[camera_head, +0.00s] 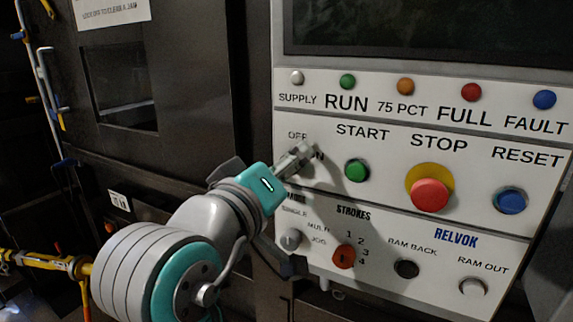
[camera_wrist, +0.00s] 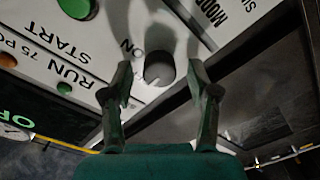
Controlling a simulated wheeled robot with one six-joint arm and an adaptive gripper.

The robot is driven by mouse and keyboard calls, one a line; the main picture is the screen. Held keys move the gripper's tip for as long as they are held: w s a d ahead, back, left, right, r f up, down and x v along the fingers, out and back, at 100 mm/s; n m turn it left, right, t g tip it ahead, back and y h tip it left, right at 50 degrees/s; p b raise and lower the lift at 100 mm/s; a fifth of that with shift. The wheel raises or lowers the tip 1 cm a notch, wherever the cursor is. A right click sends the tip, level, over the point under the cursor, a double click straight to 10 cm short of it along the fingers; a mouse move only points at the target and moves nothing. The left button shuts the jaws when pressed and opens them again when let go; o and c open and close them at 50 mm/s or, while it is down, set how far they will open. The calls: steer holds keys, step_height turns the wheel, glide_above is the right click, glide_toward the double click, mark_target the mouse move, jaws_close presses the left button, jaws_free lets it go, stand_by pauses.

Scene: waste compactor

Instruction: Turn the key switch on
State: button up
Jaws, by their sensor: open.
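The key switch (camera_wrist: 158,68) is a small dark grey round knob on the white control panel, beside the letters ON. In the wrist view it lies between the tips of my gripper (camera_wrist: 160,80), whose two fingers are spread on either side of it. I cannot tell whether the fingers touch it. In the head view my gripper (camera_head: 304,156) is at the panel over the OFF and ON labels, left of the green START button (camera_head: 357,170), and it hides the switch. A thin light line marks the knob's face.
The red STOP button (camera_head: 430,195) and blue RESET button (camera_head: 510,200) stick out to the right. Below are a grey mode knob (camera_head: 290,239) and a red strokes knob (camera_head: 344,256). A dark screen (camera_head: 430,28) is above. A dark cabinet door (camera_head: 180,90) stands left.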

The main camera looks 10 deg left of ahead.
steer(key=shift+w+d, duration=0.1)
steer(key=shift+w, duration=0.1)
jaws_close()
steer(key=shift+m, duration=0.4)
steer(key=m, duration=1.1)
steer(key=shift+m, duration=0.3)
stand_by(0.4)
